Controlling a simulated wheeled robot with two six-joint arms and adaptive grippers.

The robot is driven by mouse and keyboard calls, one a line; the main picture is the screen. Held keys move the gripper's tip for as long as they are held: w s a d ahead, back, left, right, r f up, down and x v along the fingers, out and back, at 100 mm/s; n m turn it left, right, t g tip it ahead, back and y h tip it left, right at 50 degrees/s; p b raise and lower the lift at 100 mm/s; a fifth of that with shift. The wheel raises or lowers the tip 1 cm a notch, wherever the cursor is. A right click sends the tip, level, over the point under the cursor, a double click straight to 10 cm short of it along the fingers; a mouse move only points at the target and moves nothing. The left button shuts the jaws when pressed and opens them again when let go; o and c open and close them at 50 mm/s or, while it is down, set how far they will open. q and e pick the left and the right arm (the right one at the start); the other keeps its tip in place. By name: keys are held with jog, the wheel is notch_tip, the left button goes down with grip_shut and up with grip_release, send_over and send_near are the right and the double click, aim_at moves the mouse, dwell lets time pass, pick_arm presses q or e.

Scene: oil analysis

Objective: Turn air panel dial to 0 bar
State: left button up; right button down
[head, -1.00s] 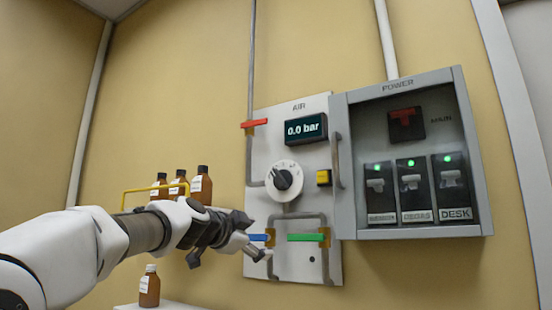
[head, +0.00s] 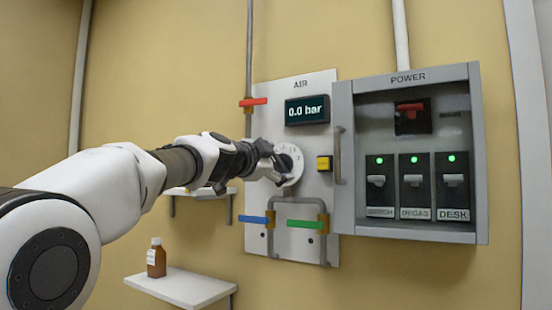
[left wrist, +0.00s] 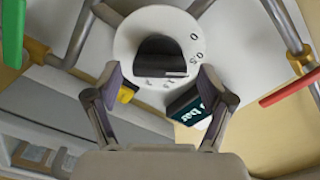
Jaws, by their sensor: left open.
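The air panel (head: 270,232) is on the wall, with a display (head: 307,110) reading 0.0 bar. Its dial (head: 297,170) is a white disc with a dark knob, partly covered by my left gripper (head: 277,166) in the head view. In the left wrist view the dial (left wrist: 130,40) faces me, with a black knob (left wrist: 155,55) and marks 0 and 0.5 at its right side. My left gripper (left wrist: 162,82) is open there, one finger at each side below the knob. I cannot tell whether they touch it. My right gripper is out of view.
Red (head: 253,102), blue (head: 254,219) and green (head: 303,224) valve handles and a yellow button (head: 324,163) surround the dial. The grey power box (head: 410,235) stands close on the right. A brown bottle (head: 156,260) is on a lower white shelf (head: 190,287).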

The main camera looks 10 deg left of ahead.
pick_arm(q)
jog(key=shift+w+f, duration=0.1)
jog(key=shift+w, duration=0.1)
jog(key=c, duration=1.2)
jog(key=shift+o, duration=0.2)
jog(key=shift+n, duration=0.3)
jog(key=n+b, duration=0.1)
jog(key=n, duration=0.1)
jog(key=shift+n, duration=0.3)
jog(key=shift+a+n+b, duration=0.1)
jog(key=shift+n+b, duration=0.35)
jog(key=shift+n, duration=1.45)
jog(key=shift+r, duration=0.2)
jog(key=o, duration=1.2)
jog(key=shift+c, duration=0.2)
jog(key=shift+s, duration=0.1)
